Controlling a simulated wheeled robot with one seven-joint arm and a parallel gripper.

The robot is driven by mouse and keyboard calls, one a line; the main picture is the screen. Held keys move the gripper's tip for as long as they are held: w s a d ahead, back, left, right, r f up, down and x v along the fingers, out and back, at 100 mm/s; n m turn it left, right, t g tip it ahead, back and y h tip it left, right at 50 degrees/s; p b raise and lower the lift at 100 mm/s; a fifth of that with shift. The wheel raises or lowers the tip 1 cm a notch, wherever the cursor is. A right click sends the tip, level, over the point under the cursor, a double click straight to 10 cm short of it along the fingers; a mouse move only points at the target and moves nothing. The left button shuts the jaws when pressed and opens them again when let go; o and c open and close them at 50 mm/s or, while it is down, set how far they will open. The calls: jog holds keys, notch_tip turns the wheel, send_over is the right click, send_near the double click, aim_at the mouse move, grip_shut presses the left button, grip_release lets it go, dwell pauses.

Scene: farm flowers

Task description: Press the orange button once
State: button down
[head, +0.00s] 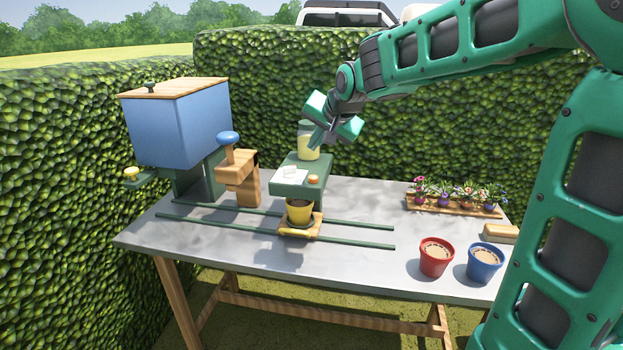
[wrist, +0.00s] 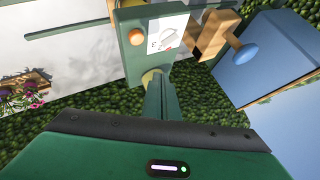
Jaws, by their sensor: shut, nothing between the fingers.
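The orange button (head: 313,180) sits on the front right part of the top of a green box (head: 291,192), beside a white label. It also shows in the wrist view as a round orange button (wrist: 136,37) on the green box face, next to the label (wrist: 167,33). My gripper (head: 315,143) is shut and empty, pointing down above the back of the green box, close to a glass jar with pale yellow contents (head: 306,128). In the wrist view its shut fingers (wrist: 158,85) reach toward the box and stand apart from the button.
A blue hopper (head: 180,122) and a blue-knobbed wooden lever (head: 229,140) stand left. Flowers (head: 453,193), red pot (head: 436,257) and blue pot (head: 484,262) stand right.

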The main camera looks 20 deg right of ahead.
send_over(315, 180)
jog(key=shift+f, duration=3)
jog(key=shift+f, duration=0.95)
dwell(0.5)
jog(key=shift+r, duration=1.05)
notch_tip(315, 180, up, 5)
jog(key=shift+r, duration=0.1)
dwell(0.5)
dwell(0.6)
